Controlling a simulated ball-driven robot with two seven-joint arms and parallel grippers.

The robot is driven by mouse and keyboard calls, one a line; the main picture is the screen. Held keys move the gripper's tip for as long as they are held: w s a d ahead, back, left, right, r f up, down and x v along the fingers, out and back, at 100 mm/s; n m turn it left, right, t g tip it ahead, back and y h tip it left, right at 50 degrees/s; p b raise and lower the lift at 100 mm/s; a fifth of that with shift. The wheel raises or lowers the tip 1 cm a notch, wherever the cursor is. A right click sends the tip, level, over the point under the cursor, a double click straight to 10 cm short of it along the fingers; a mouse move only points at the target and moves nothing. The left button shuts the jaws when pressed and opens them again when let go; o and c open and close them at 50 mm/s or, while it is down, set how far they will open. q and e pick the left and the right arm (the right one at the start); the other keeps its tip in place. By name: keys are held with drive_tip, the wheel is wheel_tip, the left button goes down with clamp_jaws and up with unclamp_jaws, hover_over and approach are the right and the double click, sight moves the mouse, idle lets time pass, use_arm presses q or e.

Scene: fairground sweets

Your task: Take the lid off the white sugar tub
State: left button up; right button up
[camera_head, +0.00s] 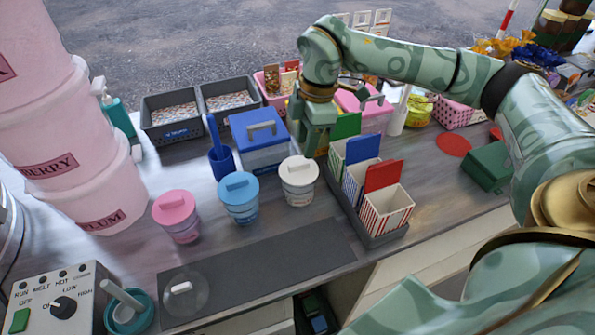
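The white sugar tub (298,188) stands upright on the counter, right of the blue tub. Its white lid (299,168), with a bar handle on top, sits on it. My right gripper (309,150) points down just behind and above this lid, close to it in the picture. Its fingertips are too small and shaded to show whether they are open or touch anything. My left gripper is not in view.
A pink tub (177,217) and a blue tub (239,199) stand to the left. A blue-lidded box (262,150) is behind. A dark rack (375,239) with striped cartons stands at right. A dark mat (262,275) lies in front, mostly clear.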

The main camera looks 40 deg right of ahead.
sight(299, 163)
drive_tip(key=f, duration=0.2)
drive_tip(key=a+f+b, duration=0.1)
drive_tip(key=f, duration=0.2)
drive_tip(key=shift+w+a+f, duration=0.15)
drive_tip(key=shift+w+f, duration=0.15)
drive_tip(key=shift+f, duration=0.05)
clamp_jaws()
